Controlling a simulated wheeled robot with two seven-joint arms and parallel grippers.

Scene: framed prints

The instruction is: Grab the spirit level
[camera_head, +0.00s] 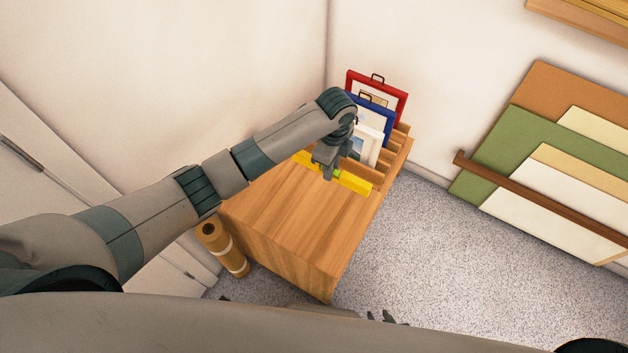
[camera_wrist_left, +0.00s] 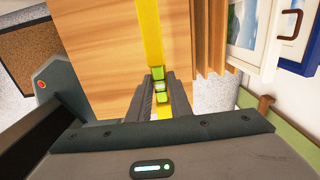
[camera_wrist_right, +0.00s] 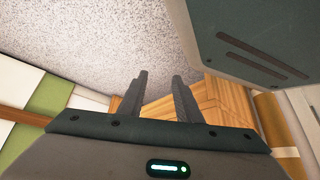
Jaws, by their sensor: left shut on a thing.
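The spirit level is a long yellow bar (camera_head: 354,183) with a green vial, lying along the front of the frame rack on the wooden cabinet. My left gripper (camera_head: 329,174) reaches down over its middle. In the left wrist view the yellow level (camera_wrist_left: 152,35) runs between the fingers (camera_wrist_left: 158,98), which are shut on it around the green vial section. Whether it is clear of the wood cannot be told. My right gripper (camera_wrist_right: 160,90) is open and empty in the right wrist view; only its fingertips (camera_head: 387,318) show at the bottom of the head view.
Framed prints in red (camera_head: 398,93), blue (camera_head: 385,112) and white (camera_head: 371,140) stand in the rack behind the level. The cabinet top (camera_head: 290,215) is bare in front. A brown roll (camera_head: 222,247) stands left of the cabinet. Coloured boards (camera_head: 520,130) lean on the right wall.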

